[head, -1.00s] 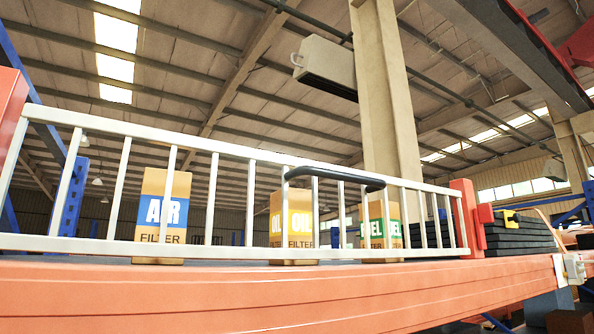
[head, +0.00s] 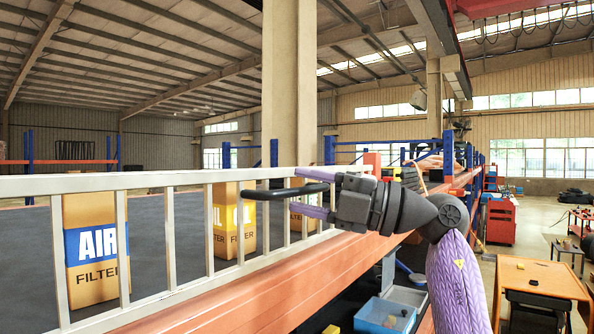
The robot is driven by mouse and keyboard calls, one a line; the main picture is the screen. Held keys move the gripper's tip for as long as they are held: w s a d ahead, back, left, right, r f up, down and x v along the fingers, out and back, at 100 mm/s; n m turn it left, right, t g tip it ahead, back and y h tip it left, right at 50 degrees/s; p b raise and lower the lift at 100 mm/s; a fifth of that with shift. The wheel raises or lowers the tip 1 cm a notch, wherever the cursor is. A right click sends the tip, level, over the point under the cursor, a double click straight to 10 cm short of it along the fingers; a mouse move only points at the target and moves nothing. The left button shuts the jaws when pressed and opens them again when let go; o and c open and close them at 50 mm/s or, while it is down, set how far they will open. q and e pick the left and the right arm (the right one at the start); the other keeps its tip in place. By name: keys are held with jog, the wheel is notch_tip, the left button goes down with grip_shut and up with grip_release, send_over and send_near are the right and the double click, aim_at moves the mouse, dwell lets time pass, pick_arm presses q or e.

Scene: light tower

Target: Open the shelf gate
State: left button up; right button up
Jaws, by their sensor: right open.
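The shelf gate (head: 168,238) is a white railing with upright bars along the front of an orange shelf beam. It stands upright and looks shut. Its black handle (head: 270,193) is a bar on the outer side near the gate's right part. My right gripper (head: 303,192) comes in from the right with its two purple fingers open, one above and one below the handle's right end. I cannot tell whether the fingers touch it. The gate's right end is partly hidden behind my gripper. My left gripper is not in view.
Behind the gate on the dark shelf (head: 140,215) stand an air filter box (head: 88,270), an oil filter box (head: 232,222) and another box partly hidden. The orange beam (head: 270,292) runs below the gate. A blue bin (head: 384,316) and an orange table (head: 540,280) are lower right.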

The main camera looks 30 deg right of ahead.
jog(key=shift+w+a+r, duration=0.15)
jog(key=shift+w+a, duration=0.15)
jog(key=shift+a, duration=0.05)
jog(key=shift+w+d, duration=0.1)
jog(key=shift+w, duration=0.05)
grip_shut()
dwell(1.1)
